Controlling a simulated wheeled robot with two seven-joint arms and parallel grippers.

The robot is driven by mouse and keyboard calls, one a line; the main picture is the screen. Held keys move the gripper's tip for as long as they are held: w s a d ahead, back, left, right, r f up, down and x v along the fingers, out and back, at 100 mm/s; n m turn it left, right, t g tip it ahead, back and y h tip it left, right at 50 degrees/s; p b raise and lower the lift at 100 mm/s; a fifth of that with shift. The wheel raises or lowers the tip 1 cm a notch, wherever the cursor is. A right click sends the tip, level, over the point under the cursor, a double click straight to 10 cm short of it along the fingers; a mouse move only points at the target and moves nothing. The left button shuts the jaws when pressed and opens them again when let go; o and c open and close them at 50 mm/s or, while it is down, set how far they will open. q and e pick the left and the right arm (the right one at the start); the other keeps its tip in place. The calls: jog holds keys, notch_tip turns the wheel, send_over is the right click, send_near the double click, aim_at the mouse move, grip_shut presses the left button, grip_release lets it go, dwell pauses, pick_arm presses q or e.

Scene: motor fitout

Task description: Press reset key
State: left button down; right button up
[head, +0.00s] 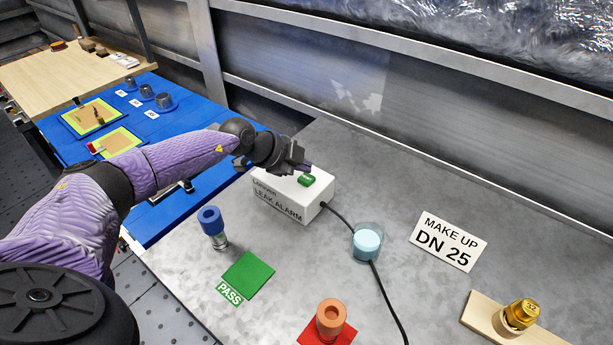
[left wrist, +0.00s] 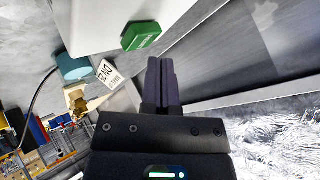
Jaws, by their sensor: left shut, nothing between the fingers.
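The reset key is a green button (head: 307,180) on top of a white box labelled LEAK ALARM (head: 288,198), on the grey table. In the left wrist view the green key (left wrist: 141,36) shows on the white box (left wrist: 98,22), to the left of my fingertips. My left gripper (head: 304,167) is shut and empty. In the head view its tips are just behind and above the key, close to it; I cannot tell whether they touch. In the left wrist view the closed fingers (left wrist: 161,75) appear apart from the key. My right gripper is not in view.
A blue-topped fitting (head: 212,225), a green PASS mat (head: 248,273), an orange fitting (head: 330,318), a DN 25 sign (head: 448,242) and a brass fitting (head: 521,314) stand around. A wall rises behind.

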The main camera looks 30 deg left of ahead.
aim_at(303, 178)
pick_arm(q)
jog(key=shift+f, duration=0.15)
dwell(0.3)
jog(key=shift+f, duration=0.25)
jog(key=shift+f, duration=0.45)
dwell(0.6)
jog(key=shift+r+p, duration=0.85)
jog(key=shift+p, duration=0.35)
notch_tip(303, 178, up, 5)
jog(key=p, duration=0.6)
jog(key=shift+r, duration=0.15)
